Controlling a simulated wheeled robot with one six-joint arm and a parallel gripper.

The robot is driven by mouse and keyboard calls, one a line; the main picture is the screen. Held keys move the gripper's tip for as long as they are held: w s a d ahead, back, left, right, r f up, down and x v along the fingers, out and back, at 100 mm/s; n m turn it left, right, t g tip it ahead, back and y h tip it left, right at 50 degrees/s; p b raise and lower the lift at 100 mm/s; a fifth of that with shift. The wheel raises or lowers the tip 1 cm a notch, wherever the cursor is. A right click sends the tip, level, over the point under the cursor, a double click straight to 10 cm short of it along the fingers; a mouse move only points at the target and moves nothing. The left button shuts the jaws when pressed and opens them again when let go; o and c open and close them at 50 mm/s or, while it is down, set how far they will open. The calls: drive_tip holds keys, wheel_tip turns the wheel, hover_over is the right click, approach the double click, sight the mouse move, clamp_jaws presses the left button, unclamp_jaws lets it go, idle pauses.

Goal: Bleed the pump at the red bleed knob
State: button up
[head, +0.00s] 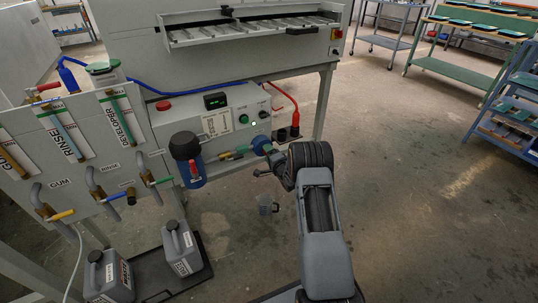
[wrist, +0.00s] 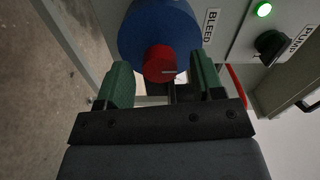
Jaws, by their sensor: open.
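The red bleed knob (wrist: 160,62) shows in the wrist view, on the front of the blue round pump body (wrist: 158,25), with a pale mark on its face. The pump body also shows in the head view (head: 261,144), where I cannot make out the knob. My gripper (wrist: 161,66) is open, with one green finger on each side of the knob. Gaps show between fingers and knob, and nothing is held. In the head view my gripper (head: 263,169) is just below and in front of the pump.
A BLEED label (wrist: 210,27), a lit green lamp (wrist: 264,9) and a black PUMP knob (wrist: 271,43) are right of the pump. A blue filter housing (head: 189,160) is left. Floor on the right is free.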

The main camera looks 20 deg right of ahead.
drive_tip(key=s+d+p, duration=0.1)
drive_tip(key=s+p, duration=0.3)
drive_tip(key=s, duration=0.9)
drive_tip(key=shift+s+d, duration=0.3)
drive_tip(key=shift+s, duration=0.1)
drive_tip(key=s+a+r+n+g+h+p, duration=0.1)
drive_tip(key=a+r+n+g+h+p, duration=0.2)
drive_tip(key=r+p, duration=1)
drive_tip(key=s+a+r+n+g+h+p, duration=0.1)
drive_tip(key=a+r+n+g+p, duration=0.3)
drive_tip(key=r, duration=1.7)
drive_tip(key=s+a+r+n+g+y+p, duration=0.1)
drive_tip(key=s+a+r+n+g+p, duration=0.2)
drive_tip(key=s+r+p, duration=0.4)
drive_tip(key=s+a+r+n+g+y+p, duration=0.1)
drive_tip(key=s+a+r+n+g+p, duration=0.3)
drive_tip(key=s+r, duration=0.9)
drive_tip(key=s+a+n+p, duration=0.1)
drive_tip(key=s+a+p, duration=0.1)
drive_tip(key=s+p, duration=0.1)
drive_tip(key=shift+s+a+r+p, duration=0.15)
drive_tip(key=shift+s+r+p, duration=0.1)
drive_tip(key=shift+p, duration=0.15)
